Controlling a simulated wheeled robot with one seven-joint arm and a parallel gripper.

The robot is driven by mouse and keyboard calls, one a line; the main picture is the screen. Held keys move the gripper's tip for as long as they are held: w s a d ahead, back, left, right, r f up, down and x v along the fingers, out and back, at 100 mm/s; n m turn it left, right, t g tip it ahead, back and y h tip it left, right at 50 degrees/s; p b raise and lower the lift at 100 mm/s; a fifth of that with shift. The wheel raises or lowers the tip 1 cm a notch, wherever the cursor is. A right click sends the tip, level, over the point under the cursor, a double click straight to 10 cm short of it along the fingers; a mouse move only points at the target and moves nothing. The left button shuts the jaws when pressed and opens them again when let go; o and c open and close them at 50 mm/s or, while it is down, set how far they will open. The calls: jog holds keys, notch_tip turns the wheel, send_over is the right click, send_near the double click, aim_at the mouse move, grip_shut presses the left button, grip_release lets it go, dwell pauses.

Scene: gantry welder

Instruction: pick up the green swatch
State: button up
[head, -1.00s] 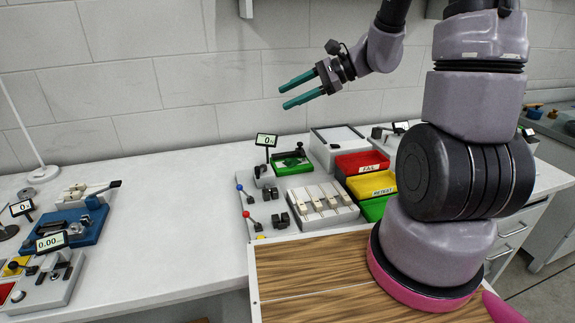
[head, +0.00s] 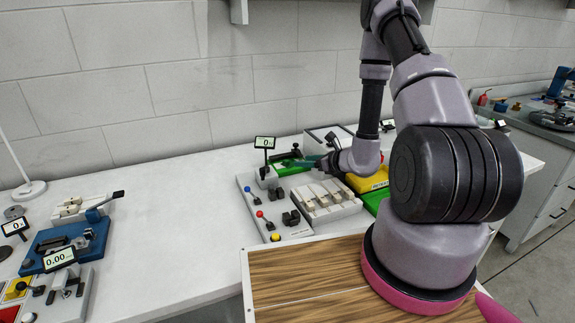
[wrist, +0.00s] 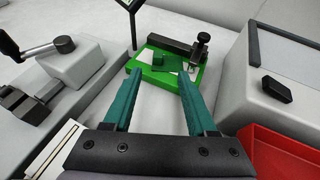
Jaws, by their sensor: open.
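A bright green fixture (wrist: 170,82) with a dark clamp arm and black knob lies ahead of my gripper (wrist: 159,78) in the wrist view. In the head view the fixture (head: 287,168) stands at the back of the bench, partly behind my gripper (head: 307,163). A small darker green piece (wrist: 157,57) sits on the fixture; I cannot tell whether it is the green swatch. My gripper is open, with two teal fingers pointing at the fixture and nothing visible between them. I cannot tell their height above it.
A white rack (head: 327,212) with several pale pieces stands in front. A lever panel (head: 262,212) is to its left. Yellow (head: 372,182) and red (wrist: 280,152) bins lie to the right. A grey box (wrist: 272,85) stands right of the fixture.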

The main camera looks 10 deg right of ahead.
aim_at(288, 162)
jog(key=x, duration=0.9)
jog(key=shift+s+a, duration=0.1)
jog(key=shift+a, duration=0.05)
grip_shut()
